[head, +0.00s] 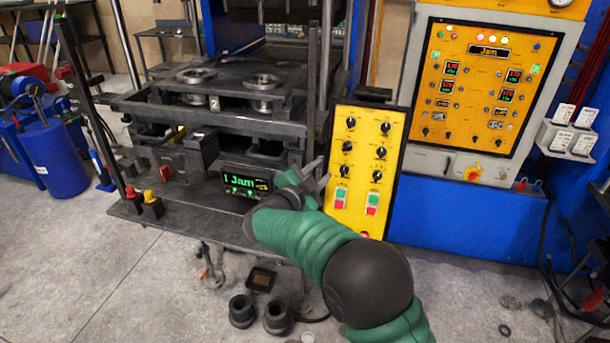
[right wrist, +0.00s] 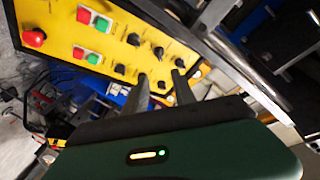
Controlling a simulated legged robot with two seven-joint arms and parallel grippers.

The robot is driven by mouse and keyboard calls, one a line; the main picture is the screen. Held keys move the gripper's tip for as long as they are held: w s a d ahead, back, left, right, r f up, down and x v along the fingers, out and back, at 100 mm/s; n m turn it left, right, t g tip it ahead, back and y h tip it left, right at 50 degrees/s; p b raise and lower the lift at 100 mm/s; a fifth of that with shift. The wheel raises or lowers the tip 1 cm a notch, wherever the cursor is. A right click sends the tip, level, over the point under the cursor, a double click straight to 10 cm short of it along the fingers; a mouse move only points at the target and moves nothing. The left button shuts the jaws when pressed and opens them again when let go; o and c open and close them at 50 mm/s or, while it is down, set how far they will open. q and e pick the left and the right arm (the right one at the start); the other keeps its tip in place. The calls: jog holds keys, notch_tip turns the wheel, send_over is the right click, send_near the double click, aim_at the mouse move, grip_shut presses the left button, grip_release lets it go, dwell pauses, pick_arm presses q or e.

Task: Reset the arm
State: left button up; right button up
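My green right arm reaches up from the lower right in the head view. Its gripper (head: 318,173) is in front of the press, beside the left edge of the yellow button panel (head: 366,165). The two dark fingers stand apart with nothing between them, and they also show in the right wrist view (right wrist: 161,78). The yellow panel with black knobs and red and green buttons lies beyond the fingers there (right wrist: 110,45). I cannot tell whether the fingers touch it. My left gripper is out of view.
The press (head: 225,95) stands behind the gripper, with a small display (head: 247,185) reading "1 Jam". An orange control panel (head: 477,90), also reading "Jam", is at right. Loose parts (head: 258,312) lie on the floor. A blue barrel (head: 55,155) stands at left.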

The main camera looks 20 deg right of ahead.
jog(key=s+a+f+n+y, duration=0.6)
jog(key=a+f+n+y, duration=0.15)
jog(key=n+y, duration=0.4)
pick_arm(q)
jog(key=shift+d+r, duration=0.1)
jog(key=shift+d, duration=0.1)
pick_arm(e)
jog(key=s+d+f+n+g, duration=0.1)
jog(key=s+f+n+g, duration=0.1)
jog(key=s+f, duration=0.3)
jog(key=s+d+f+n+g, duration=0.1)
jog(key=s+f+g, duration=0.3)
jog(key=s, duration=1)
jog(key=s+d+f+n+g+y, duration=0.1)
jog(key=s+f+n+g, duration=0.1)
jog(key=s+f, duration=0.3)
jog(key=s+n, duration=0.1)
jog(key=s, duration=0.3)
jog(key=shift+s+f+g, duration=0.2)
jog(key=shift+f+g, duration=0.15)
jog(key=shift+g, duration=0.05)
